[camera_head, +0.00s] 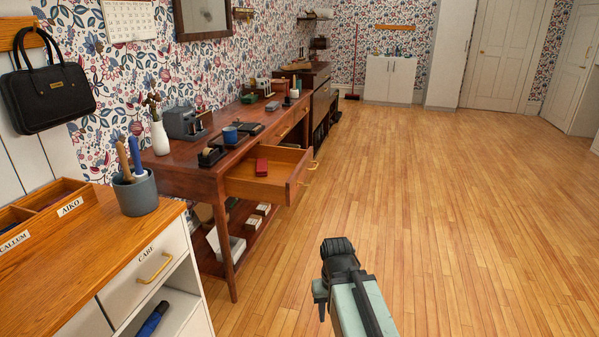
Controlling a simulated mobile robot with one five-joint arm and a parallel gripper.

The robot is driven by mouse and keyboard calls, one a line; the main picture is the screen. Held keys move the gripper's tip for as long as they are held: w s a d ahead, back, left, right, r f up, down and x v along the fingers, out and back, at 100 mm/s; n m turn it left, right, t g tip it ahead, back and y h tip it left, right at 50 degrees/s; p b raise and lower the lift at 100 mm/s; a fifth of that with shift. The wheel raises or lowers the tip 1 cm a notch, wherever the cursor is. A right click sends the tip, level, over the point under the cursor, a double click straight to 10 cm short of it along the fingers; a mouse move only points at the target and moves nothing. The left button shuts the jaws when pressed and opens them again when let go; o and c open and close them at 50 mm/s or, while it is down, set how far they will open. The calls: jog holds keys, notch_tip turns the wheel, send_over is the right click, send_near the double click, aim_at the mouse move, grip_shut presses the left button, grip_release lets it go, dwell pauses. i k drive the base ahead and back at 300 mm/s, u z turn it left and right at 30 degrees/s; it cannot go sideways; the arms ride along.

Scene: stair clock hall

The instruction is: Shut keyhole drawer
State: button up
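A wooden drawer (277,186) stands pulled out of the dark reddish-brown desk (186,178), with its front facing right. A brass handle (308,174) is on its front, and a small red object (262,167) shows at the drawer. I cannot make out a keyhole at this size. My gripper (338,262) is low in the middle of the picture, right of and nearer than the open drawer, apart from it. Its fingers are not clear enough to tell open from shut, and I see nothing held.
A white cabinet with a wooden top (95,262) fills the near left, with a drawer labelled CARE (145,273) and a pen cup (135,194). The wood floor (450,190) at right is clear.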

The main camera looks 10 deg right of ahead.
aim_at(287, 167)
jog(key=u, duration=0.05)
jog(key=i, duration=0.95)
jog(key=z, duration=0.05)
